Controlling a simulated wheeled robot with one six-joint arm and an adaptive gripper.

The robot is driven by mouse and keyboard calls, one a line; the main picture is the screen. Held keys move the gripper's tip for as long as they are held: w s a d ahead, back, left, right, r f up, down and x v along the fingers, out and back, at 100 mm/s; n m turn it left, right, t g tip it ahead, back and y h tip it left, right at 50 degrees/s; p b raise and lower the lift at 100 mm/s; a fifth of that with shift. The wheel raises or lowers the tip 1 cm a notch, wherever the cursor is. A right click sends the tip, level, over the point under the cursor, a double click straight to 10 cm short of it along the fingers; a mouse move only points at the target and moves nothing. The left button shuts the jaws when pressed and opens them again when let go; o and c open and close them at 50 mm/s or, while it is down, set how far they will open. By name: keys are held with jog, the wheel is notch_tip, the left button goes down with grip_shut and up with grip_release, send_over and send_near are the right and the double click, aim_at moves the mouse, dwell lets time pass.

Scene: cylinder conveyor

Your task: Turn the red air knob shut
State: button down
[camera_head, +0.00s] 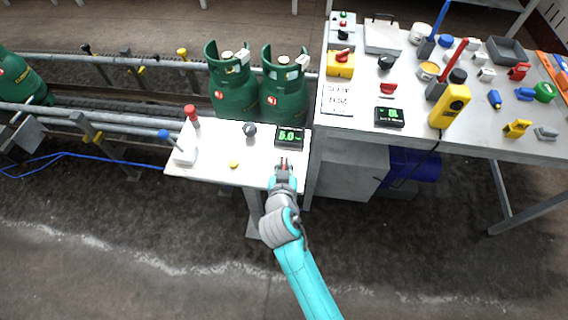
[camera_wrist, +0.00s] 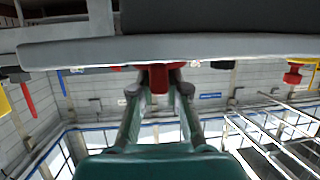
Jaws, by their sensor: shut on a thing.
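The red air knob (camera_head: 285,161) is at the front right corner of the small white panel (camera_head: 210,165). Only a small part of it shows in the head view, above my gripper (camera_head: 284,168). In the wrist view the red knob (camera_wrist: 159,76) sits between the two fingers of my gripper (camera_wrist: 159,90), close under the grey panel edge (camera_wrist: 80,51). My gripper is shut on the knob. The fingers hide its sides, and I cannot tell its turn angle.
On the white panel are a green-lit display (camera_head: 289,136), a black knob (camera_head: 250,130), a yellow button (camera_head: 234,164), a red-topped post (camera_head: 191,114) and a blue-handled lever (camera_head: 172,137). Two green cylinders (camera_head: 232,92) stand behind. A cluttered grey table (camera_head: 470,140) is at the right.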

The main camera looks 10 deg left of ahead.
jog(key=shift+a, duration=0.1)
jog(key=shift+m+h, duration=0.8)
jog(key=shift+h, duration=0.2)
jog(key=c, duration=1.2)
grip_release()
jog(key=shift+o, duration=0.2)
jog(key=shift+s, duration=0.1)
jog(key=v, duration=1.1)
jog(key=shift+s+r, duration=0.15)
jog(key=shift+s, duration=0.25)
